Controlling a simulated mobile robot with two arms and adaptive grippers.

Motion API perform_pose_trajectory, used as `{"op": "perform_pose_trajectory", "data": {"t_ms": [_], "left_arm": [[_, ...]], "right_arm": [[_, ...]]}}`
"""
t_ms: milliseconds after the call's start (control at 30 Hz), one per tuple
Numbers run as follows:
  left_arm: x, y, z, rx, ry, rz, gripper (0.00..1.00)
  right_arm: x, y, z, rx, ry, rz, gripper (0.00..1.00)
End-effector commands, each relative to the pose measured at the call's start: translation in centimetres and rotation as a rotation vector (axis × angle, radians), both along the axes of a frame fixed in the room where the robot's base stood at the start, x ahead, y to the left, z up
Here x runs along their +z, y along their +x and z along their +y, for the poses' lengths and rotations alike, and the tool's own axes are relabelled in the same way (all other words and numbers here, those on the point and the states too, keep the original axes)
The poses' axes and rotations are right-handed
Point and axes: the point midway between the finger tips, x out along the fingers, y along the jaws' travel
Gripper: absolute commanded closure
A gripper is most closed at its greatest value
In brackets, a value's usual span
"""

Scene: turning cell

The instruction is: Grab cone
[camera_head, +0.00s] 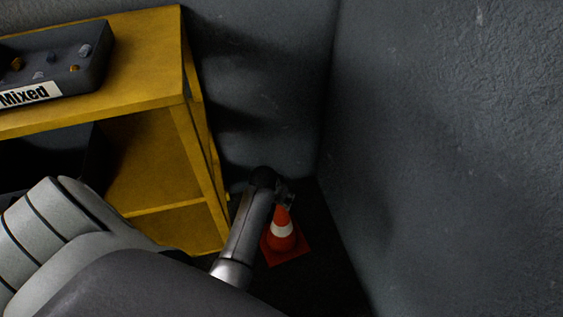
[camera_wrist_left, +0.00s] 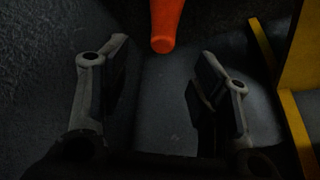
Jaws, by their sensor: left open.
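An orange traffic cone (camera_head: 283,238) with a white band and a square orange base stands upright on the dark floor in the corner, right of the yellow shelf. My left gripper (camera_head: 284,197) is at the cone's top in the head view and partly covers its tip. In the left wrist view the cone's orange tip (camera_wrist_left: 164,30) shows at the top middle, in line with the gap between the fingers of my left gripper (camera_wrist_left: 160,85). The fingers are spread apart with nothing between them. My right gripper is not in view.
A yellow shelf (camera_head: 150,80) stands close left of the cone. A dark bin labelled "Mixed" (camera_head: 60,62) with small parts sits on its top. Grey walls (camera_head: 440,150) close the corner behind and right of the cone, leaving little room.

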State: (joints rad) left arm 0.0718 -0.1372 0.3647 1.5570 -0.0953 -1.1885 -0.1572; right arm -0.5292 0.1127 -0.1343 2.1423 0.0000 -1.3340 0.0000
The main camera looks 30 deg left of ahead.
Motion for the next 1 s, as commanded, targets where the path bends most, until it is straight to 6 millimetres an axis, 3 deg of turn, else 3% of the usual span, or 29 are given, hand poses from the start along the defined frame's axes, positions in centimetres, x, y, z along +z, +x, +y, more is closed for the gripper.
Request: {"op": "perform_pose_trajectory", "data": {"t_ms": [633, 767, 933, 1000], "left_arm": [[-4.8, 2.1, 0.7, 0.005, -0.001, -0.002, 0.44], [-5.2, 2.2, 0.7, 0.005, -0.001, -0.001, 0.44], [-7.2, 2.9, 1.0, 0.006, -0.002, -0.002, 0.44], [-8.5, 3.3, 1.2, 0.006, -0.003, -0.001, 0.44]], "right_arm": [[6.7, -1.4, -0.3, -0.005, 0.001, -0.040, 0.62], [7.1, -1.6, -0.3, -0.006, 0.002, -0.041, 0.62], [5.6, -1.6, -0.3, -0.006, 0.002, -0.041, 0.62], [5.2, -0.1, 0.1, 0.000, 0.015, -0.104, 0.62]]}}
